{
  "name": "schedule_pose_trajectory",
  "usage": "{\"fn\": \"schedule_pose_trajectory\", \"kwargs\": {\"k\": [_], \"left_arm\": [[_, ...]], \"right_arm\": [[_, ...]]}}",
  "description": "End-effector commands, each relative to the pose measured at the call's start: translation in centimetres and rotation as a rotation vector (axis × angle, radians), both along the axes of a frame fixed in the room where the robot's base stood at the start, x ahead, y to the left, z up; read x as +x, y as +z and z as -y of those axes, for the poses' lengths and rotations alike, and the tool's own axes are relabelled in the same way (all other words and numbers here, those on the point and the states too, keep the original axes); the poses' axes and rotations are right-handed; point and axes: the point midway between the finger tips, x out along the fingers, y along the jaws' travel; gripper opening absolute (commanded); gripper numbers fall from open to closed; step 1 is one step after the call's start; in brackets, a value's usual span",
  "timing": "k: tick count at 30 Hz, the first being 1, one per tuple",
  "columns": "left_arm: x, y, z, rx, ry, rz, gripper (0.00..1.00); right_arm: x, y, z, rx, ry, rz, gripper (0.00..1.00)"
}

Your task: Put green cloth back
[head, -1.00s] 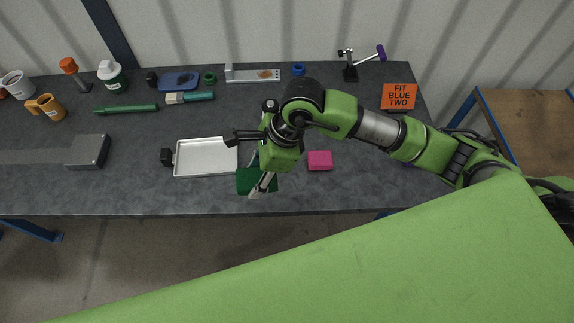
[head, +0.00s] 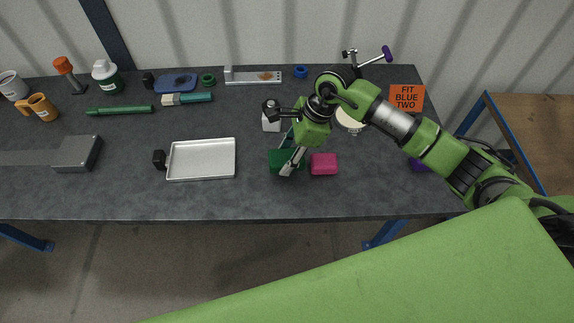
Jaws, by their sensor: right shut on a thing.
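The green cloth (head: 276,161) is a small dark green piece near the front middle of the workbench, just left of a pink block (head: 323,164). My right gripper (head: 290,166) reaches down over it from the right and is shut on it. The fingers cover part of the cloth. I cannot tell whether the cloth touches the tabletop or the pink block. My left gripper is not in view.
A silver tray (head: 202,174) lies left of the cloth, with bare bench between. A white item (head: 271,123) and a cream round item (head: 350,118) stand behind. An orange sign (head: 406,98) is at the back right. The front bench edge is clear.

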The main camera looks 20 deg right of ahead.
Motion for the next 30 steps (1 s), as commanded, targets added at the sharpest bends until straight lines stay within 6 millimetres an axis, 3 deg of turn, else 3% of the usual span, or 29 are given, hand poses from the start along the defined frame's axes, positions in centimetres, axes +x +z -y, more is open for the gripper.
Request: {"fn": "schedule_pose_trajectory", "kwargs": {"k": [6,21,22,23,24,30], "left_arm": [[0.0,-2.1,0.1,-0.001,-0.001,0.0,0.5],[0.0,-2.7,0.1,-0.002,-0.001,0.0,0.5],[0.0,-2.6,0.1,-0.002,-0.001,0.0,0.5],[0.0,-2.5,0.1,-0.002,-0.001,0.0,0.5],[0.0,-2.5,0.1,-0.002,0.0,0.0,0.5],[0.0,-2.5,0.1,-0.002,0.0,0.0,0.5]], "right_arm": [[0.2,-3.3,0.2,-0.001,0.001,-0.002,0.17],[0.2,-3.9,0.3,-0.001,0.001,0.0,0.17],[0.2,-3.8,0.3,-0.001,0.001,0.0,0.45],[0.2,-3.7,0.3,-0.001,0.0,0.0,0.52],[0.2,-3.7,0.3,-0.001,0.0,0.0,0.56],[0.2,-3.7,0.3,-0.001,0.0,-0.001,0.56]]}}
